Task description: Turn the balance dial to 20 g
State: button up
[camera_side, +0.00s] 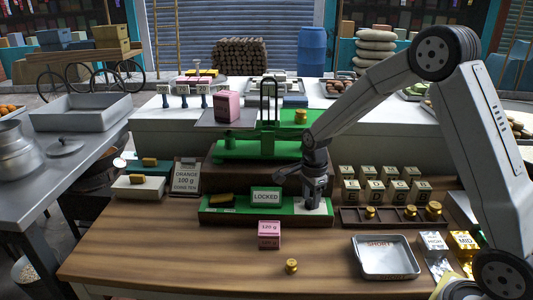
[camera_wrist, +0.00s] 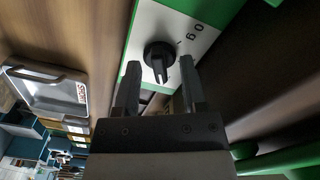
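In the side view the plate sits at the right end of a green base (camera_side: 240,214), and my gripper hides the knob. My gripper (camera_wrist: 160,68) is open, with one finger on each side of the knob's near part; I cannot tell whether they touch it. In the side view my gripper (camera_side: 313,200) points down over the plate. The green balance (camera_side: 262,150) stands behind, with a pink box on its left pan.
A "LOCKED" sign (camera_side: 266,196) stands left of my gripper. A rack (camera_side: 392,217) with brass weights is to the right. A metal tray (camera_side: 385,258), a pink 120 g block (camera_side: 269,234) and a brass weight (camera_side: 291,266) are in front. The front left table is clear.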

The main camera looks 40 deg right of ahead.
aim_at(311, 199)
jog(key=shift+r, duration=3.95)
jog(key=s+a+f+n+t, duration=0.1)
jog(key=s+a+f+n, duration=0.1)
jog(key=s+a+n, duration=0.2)
jog(key=s+a+f+n+t, duration=0.1)
jog(key=s+a+f+n, duration=0.1)
jog(key=s+n, duration=0.9)
jog(key=a+n, duration=0.1)
jog(key=n, duration=0.5)
jog(key=shift+a+f+t, duration=0.3)
jog(key=shift+a, duration=0.1)
